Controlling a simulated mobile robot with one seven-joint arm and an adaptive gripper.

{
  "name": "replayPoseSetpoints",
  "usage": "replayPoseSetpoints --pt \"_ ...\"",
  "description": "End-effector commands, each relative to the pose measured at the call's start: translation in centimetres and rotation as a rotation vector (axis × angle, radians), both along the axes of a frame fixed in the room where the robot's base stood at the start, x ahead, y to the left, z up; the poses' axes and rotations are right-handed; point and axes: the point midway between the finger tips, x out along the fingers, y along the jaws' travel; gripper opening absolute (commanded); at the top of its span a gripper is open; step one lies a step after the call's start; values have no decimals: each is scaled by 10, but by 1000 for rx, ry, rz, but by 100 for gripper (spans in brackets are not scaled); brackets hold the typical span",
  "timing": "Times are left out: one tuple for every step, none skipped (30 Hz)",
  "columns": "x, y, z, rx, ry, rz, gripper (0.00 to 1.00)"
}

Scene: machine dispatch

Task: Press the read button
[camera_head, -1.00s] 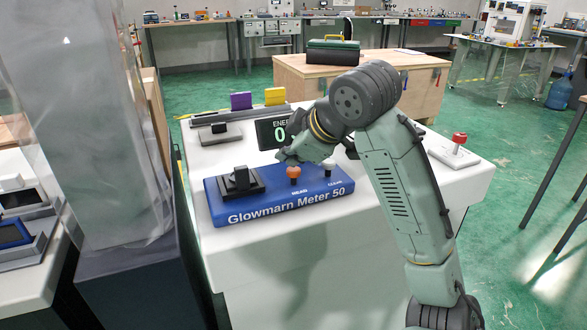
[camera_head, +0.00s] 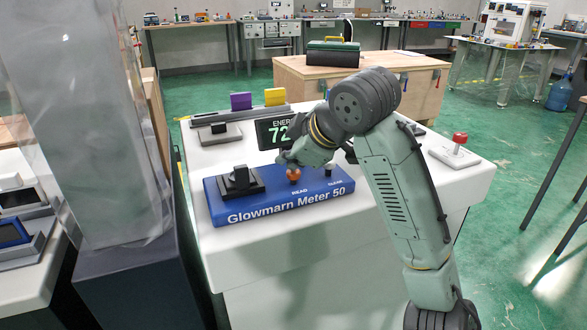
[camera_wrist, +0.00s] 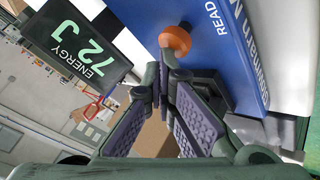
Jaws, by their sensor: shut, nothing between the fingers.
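The read button (camera_head: 293,176) is an orange round knob on the blue Glowmarn Meter 50 (camera_head: 310,205), above the READ label. In the wrist view the orange button (camera_wrist: 176,40) is just beyond my fingertips, which are against or very close to it; I cannot tell which. My gripper (camera_head: 286,160) comes down over the meter from the right, and its fingertips (camera_wrist: 163,65) are together with nothing between them. The display (camera_head: 277,131) behind the meter reads 72, and in the wrist view the energy display (camera_wrist: 78,50) reads 72 J.
A dark clear knob (camera_head: 328,171) stands to the right of the read button. A black block (camera_head: 238,181) sits at the meter's left end. A red-topped button (camera_head: 459,139) stands on the table's right side. Purple (camera_head: 241,101) and yellow (camera_head: 275,96) blocks stand behind.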

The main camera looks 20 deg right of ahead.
Motion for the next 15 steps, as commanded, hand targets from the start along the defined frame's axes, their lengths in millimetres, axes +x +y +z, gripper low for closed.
replayPoseSetpoints --pt "0 0 -2 0 1 0 0" --pt "0 0 -1 0 1 0 0" --pt "0 0 -1 0 1 0 0" --pt "0 0 -1 0 1 0 0" --pt "0 0 -1 0 2 1 0" --pt "0 0 -1 0 1 0 0" --pt "0 0 -1 -1 3 0 0" --pt "0 0 -1 -1 3 0 0" --pt "0 0 -1 -1 3 0 0" --pt "0 0 -1 -1 3 0 0" --pt "0 0 0 -1 3 0 0" --pt "0 0 1 -1 3 0 0" --pt "0 0 3 -1 3 0 0" --pt "0 0 4 0 2 1 0" --pt "0 0 6 0 2 1 0"
